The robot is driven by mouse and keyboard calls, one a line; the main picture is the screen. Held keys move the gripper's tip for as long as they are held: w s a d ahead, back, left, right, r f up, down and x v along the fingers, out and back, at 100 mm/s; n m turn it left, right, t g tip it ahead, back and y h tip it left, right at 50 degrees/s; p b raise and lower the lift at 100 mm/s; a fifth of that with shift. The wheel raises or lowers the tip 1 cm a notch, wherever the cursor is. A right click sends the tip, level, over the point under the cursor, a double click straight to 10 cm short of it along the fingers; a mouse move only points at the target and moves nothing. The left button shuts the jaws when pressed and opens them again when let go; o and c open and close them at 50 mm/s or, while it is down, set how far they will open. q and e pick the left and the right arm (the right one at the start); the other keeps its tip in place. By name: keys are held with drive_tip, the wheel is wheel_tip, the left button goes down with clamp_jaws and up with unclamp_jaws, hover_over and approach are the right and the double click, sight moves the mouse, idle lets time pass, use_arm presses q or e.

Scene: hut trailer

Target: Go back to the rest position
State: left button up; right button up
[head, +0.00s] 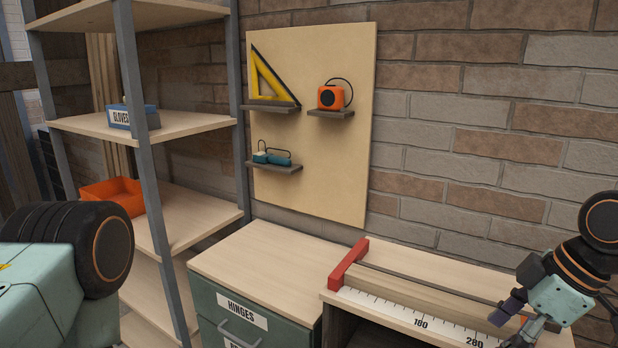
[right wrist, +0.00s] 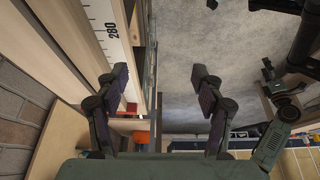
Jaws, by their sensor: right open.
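My right gripper (head: 508,318) is at the lower right of the head view, above the right end of the bench with the ruler strip (head: 410,320). In the right wrist view its two dark fingers stand wide apart, and the gripper (right wrist: 160,75) is open with nothing between them. Beyond the fingers I see the bench edge and grey floor. Of my left arm, only a teal link and a black round joint show at the left of the head view.
A shelf rack (head: 140,120) with a gloves box (head: 118,117) and an orange bin (head: 113,195) stands left. A pegboard (head: 310,190) holds a yellow square (head: 268,80) and an orange tape measure (head: 330,97). The hinges cabinet (head: 270,250) has a bare top. A red stop (head: 348,264) marks the ruler's left end.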

drive_tip(key=s+a+f+m+b, duration=0.2)
drive_tip(key=f, duration=0.6)
drive_tip(key=s+a+f+m+g+b, duration=0.1)
drive_tip(key=s+a+f+m+b, duration=0.15)
drive_tip(key=f, duration=0.55)
drive_tip(key=s+a+f+m+b, duration=0.1)
drive_tip(key=s+f+m+b, duration=0.15)
drive_tip(key=f, duration=0.55)
drive_tip(key=s+f+m+g+h+b, duration=0.1)
drive_tip(key=s+f+m+h+b, duration=0.2)
drive_tip(key=s+f, duration=1.4)
drive_tip(key=f+m+b, duration=0.1)
drive_tip(key=m+b, duration=0.1)
drive_tip(key=shift+h+b, duration=0.3)
drive_tip(key=shift+b, duration=0.1)
